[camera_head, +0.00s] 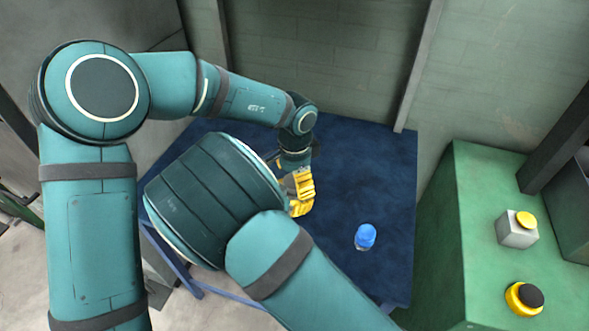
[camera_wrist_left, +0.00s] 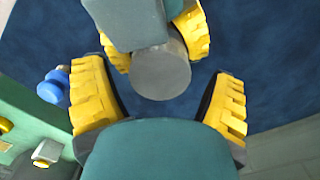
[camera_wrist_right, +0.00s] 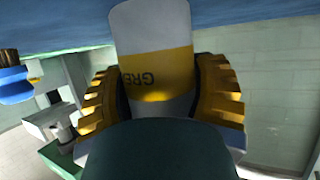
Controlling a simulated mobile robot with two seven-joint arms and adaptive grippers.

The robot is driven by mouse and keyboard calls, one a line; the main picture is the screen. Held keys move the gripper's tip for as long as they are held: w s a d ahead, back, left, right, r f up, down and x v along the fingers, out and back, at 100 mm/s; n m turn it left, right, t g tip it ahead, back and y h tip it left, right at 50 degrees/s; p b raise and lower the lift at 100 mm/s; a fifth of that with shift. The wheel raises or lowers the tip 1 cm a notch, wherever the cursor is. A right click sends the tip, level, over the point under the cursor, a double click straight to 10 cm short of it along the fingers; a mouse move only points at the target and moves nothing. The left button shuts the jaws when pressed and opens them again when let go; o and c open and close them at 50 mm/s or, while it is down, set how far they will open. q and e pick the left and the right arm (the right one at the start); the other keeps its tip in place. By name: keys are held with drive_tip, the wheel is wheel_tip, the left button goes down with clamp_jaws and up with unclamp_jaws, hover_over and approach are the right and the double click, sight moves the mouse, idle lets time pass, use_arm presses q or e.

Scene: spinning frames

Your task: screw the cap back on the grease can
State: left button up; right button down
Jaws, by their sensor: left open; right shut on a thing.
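The grease can (camera_wrist_right: 157,70) is white with a yellow band reading "GRE". My right gripper (camera_wrist_right: 160,95) is shut around its side; its lower end shows beside the blue table. In the left wrist view, a round grey end (camera_wrist_left: 161,74), can top or cap, lies between the yellow fingers of my right gripper (camera_wrist_left: 155,42). My left gripper (camera_wrist_left: 160,105) is open, a finger on each side of that grey end with gaps. In the head view, my left gripper (camera_head: 302,188) is over the table, and my right arm hides most of the can. I cannot tell whether the cap is seated.
A blue-topped object (camera_head: 365,236) stands on the blue table (camera_head: 385,190), right of the grippers; it also shows in the left wrist view (camera_wrist_left: 52,88). A green cabinet (camera_head: 480,230) on the right carries a grey box with a yellow button (camera_head: 517,229) and a yellow-and-black button (camera_head: 524,298).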

use_arm(q)
drive_tip(key=shift+f, duration=0.2)
drive_tip(key=c, duration=1.3)
drive_tip(key=shift+m, duration=1.6)
drive_tip(key=o, duration=1.3)
drive_tip(key=shift+r, duration=0.15)
